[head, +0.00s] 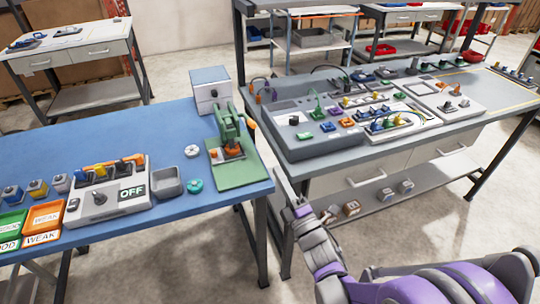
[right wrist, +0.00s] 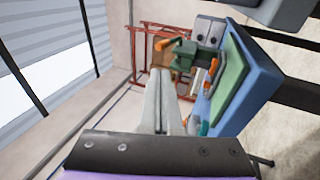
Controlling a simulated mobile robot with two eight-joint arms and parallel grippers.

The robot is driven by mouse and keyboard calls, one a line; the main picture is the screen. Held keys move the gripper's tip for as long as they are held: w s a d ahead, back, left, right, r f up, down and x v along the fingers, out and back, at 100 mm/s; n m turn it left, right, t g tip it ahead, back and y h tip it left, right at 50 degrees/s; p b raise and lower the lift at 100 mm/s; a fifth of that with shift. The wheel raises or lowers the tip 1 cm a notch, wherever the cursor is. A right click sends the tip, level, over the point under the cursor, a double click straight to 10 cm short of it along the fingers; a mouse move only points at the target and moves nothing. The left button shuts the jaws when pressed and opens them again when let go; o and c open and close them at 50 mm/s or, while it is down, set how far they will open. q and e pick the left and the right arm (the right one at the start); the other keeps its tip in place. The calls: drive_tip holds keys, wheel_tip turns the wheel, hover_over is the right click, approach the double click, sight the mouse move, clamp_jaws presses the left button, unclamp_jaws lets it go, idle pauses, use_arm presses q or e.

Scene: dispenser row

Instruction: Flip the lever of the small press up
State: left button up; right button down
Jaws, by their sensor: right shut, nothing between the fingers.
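The small press (head: 228,130) is green and stands on a green base plate (head: 240,174) at the right end of the blue table. An orange part shows low on its front and another at its right side. In the right wrist view the press (right wrist: 184,53) lies beyond my fingers, with orange ends on its parts; I cannot tell surely which is the lever. My right gripper (head: 282,184) is shut and empty, in front of the table's right edge and apart from the press. Its fingers (right wrist: 160,82) lie together in the wrist view. My left gripper is out of view.
On the blue table (head: 90,139) are a white-grey box (head: 211,91) behind the press, a grey bin (head: 167,182), a teal round part (head: 195,186) and a switch box (head: 106,196) marked OFF. A grey workbench with electronics panels (head: 345,120) stands right. A floor gap separates the tables.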

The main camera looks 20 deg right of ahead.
use_arm(q)
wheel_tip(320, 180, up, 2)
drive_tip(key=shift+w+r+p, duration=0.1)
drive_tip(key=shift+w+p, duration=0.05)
drive_tip(key=shift+p, duration=0.85)
use_arm(e)
drive_tip(key=x, duration=1.3)
